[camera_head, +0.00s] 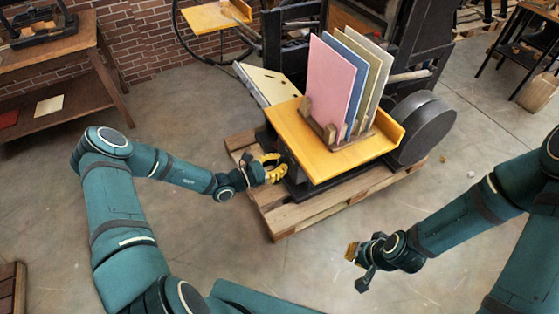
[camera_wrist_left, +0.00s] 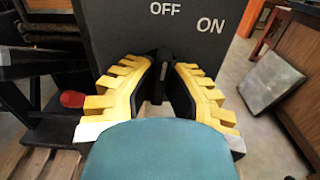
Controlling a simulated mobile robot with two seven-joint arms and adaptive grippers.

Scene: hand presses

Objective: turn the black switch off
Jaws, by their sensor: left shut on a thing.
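In the left wrist view the black switch (camera_wrist_left: 158,68) is a dark lever on a dark panel (camera_wrist_left: 120,28) marked OFF and ON in white. The yellow fingers of my left gripper (camera_wrist_left: 160,82) are shut on it, one on each side. Which label the lever points to I cannot tell. In the head view my left gripper (camera_head: 272,168) is at the left side of the press, below the yellow table, and hides the switch. My right gripper (camera_head: 353,251) is in front of the pallet, away from the press; its opening is too small to judge.
A yellow table (camera_head: 290,133) holds a rack with pink, blue and other boards (camera_head: 333,80). The press stands on a wooden pallet (camera_head: 275,215). A red-tipped handle (camera_wrist_left: 72,99) is left of my left fingers. The floor between my arms is clear.

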